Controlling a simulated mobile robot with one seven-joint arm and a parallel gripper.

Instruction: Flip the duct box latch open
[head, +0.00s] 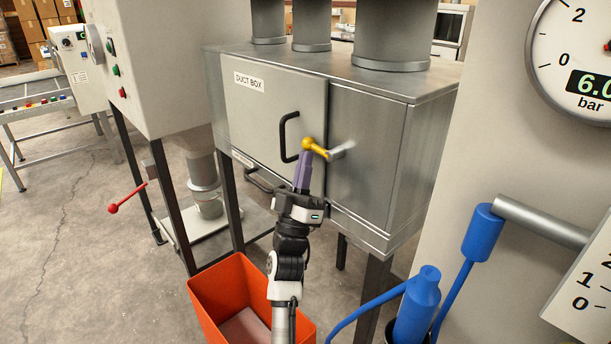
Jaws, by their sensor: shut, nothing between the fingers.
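The duct box (380,150) is a grey metal cabinet with a door (262,112) labelled DUCT BOX and a black handle (286,136). Its latch (318,148) is a yellow lever with a round knob at its left end, on a metal pivot right of the door's edge. The lever lies nearly level, its knob end over the door. My gripper (305,160) is shut and empty. Its purple fingers point up, with their tips just below the yellow knob. I cannot tell whether they touch it. The door looks closed.
An orange bin (207,299) stands on the floor below my arm. Blue handles (483,232) and a pressure gauge (585,60) are on the right. A grey cabinet on legs with a red lever (114,208) stands left. Open floor (100,290) lies front left.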

